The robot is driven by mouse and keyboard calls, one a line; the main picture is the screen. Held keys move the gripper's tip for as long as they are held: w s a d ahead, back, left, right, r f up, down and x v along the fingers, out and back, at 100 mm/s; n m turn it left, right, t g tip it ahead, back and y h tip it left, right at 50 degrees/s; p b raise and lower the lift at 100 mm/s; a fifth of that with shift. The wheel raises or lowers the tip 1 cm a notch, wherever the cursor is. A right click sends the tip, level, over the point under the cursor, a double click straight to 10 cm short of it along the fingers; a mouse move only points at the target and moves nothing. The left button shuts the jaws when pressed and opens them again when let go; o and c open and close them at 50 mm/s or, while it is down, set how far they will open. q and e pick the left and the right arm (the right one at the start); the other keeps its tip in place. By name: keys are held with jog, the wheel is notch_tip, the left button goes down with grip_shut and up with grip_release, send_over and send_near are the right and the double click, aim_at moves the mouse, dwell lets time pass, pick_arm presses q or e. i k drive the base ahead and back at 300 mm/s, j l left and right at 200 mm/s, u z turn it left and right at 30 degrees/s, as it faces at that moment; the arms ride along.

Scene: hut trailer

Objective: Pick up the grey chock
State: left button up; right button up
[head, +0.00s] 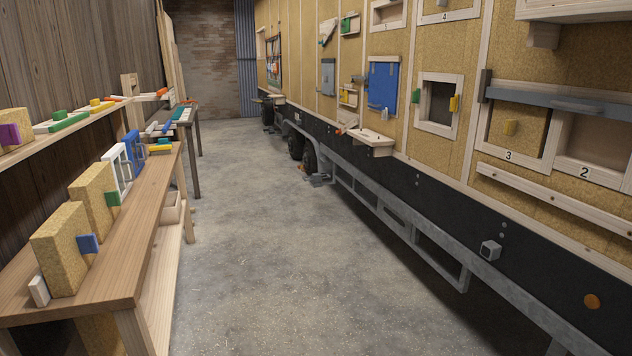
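A small grey shape (319,180) lies on the concrete floor beside the trailer's rear-most visible wheel (310,157). It may be the grey chock, but it is too small and far off to tell its exact form. Orange-brown bits show close to it. Neither of my grippers is in view.
A wooden bench (150,205) holding boards and coloured blocks runs along the left. The trailer's grey steel side rail (415,240) runs along the right, with a grey block (490,250) sticking out. The concrete aisle (255,240) between them is clear.

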aim_at(315, 178)
jog(key=i+z, duration=0.1)
jog(key=i, duration=0.6)
jog(key=i+u, duration=0.15)
jog(key=i, duration=0.5)
jog(key=i+u, duration=0.15)
jog(key=i, duration=0.45)
jog(key=i+l+u, duration=0.15)
jog(key=i, duration=0.5)
jog(key=i+l+u, duration=0.15)
jog(key=i, duration=3.5)
jog(key=i+j+z, duration=0.1)
jog(key=i, duration=0.4)
jog(key=i+j, duration=0.15)
jog(key=i, duration=0.4)
jog(key=i+j+z, duration=0.1)
jog(key=i, duration=0.45)
